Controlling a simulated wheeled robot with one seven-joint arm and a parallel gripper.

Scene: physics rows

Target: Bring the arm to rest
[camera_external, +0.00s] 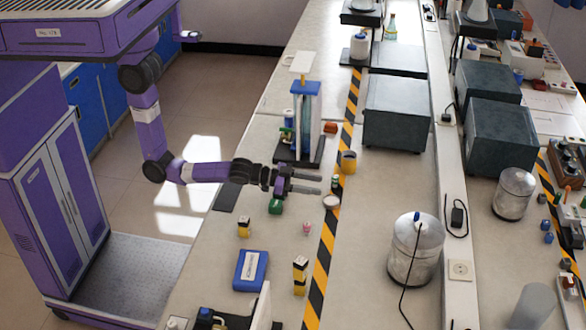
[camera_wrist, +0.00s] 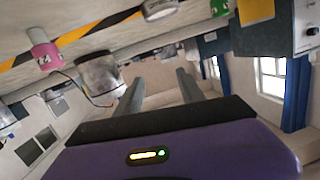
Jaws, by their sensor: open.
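My gripper (camera_external: 305,184) is open and empty at the end of my purple arm, reaching over the long bench (camera_external: 375,260) from the left. Its two grey fingers stand apart in the external view, pointing right. In the wrist view the open fingers (camera_wrist: 160,88) show too, with nothing between them. A green object (camera_external: 275,206) is just below the gripper in the picture; I cannot tell whether they touch. A stand with a blue top (camera_external: 305,88) rises close behind the gripper.
A yellow cup (camera_external: 348,162) and a small white-topped jar (camera_external: 331,201) are near the fingertips. A pink weight (camera_external: 306,229), a blue box (camera_external: 251,270) and yellow-black blocks (camera_external: 300,275) stand nearer the camera. A metal canister (camera_external: 415,250) is to the right.

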